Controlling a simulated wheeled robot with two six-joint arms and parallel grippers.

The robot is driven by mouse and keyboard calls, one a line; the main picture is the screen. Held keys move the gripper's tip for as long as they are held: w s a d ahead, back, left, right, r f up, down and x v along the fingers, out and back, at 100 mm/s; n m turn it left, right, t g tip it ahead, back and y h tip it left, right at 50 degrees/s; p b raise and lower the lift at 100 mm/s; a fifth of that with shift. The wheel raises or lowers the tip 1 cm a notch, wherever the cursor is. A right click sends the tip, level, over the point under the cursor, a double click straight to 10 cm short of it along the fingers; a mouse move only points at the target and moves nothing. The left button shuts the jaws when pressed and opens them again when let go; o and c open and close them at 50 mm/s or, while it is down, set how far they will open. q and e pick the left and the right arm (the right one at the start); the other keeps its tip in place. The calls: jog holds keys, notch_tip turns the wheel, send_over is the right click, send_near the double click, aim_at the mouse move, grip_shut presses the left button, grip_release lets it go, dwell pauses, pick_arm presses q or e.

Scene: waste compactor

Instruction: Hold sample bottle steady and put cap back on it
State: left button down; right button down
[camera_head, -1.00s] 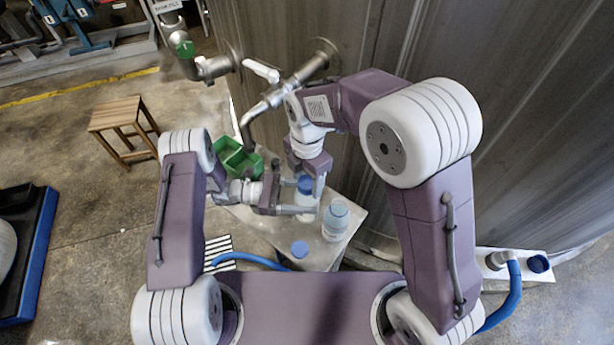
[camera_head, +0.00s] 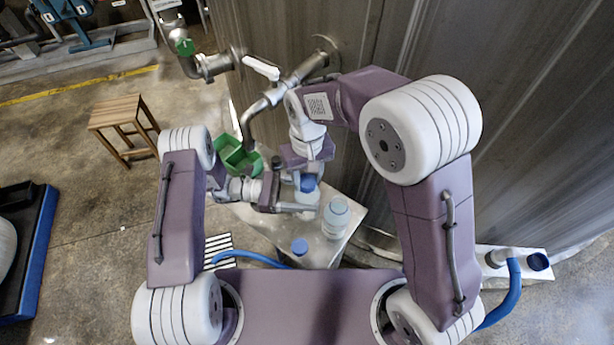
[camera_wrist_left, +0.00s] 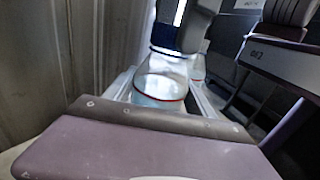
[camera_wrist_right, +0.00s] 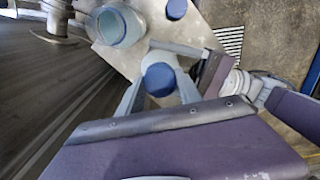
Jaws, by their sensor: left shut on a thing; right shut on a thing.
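The sample bottle (camera_head: 306,197) is clear and upright above the table. My left gripper (camera_head: 303,208) is shut around its body; the left wrist view shows the bottle (camera_wrist_left: 162,82) between the two fingers. A blue cap (camera_head: 307,184) sits at the bottle's mouth, and its round top (camera_wrist_right: 160,79) shows in the right wrist view. My right gripper (camera_wrist_right: 158,92) is shut on this cap from above, with a finger at each side. The left wrist view shows the dark blue cap edge (camera_wrist_left: 167,51) at the neck. I cannot tell whether its thread is tight.
A wider bottle (camera_head: 335,218) stands to the right on the metal table (camera_head: 318,252). A second blue cap (camera_head: 299,246) lies near the table's front edge. A green bin (camera_head: 240,160) is at the back left. Pipes and a metal wall stand behind.

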jog(key=m, duration=1.4)
jog(key=c, duration=0.7)
grip_release()
jog(key=shift+c, duration=0.2)
notch_tip(320, 180, up, 12)
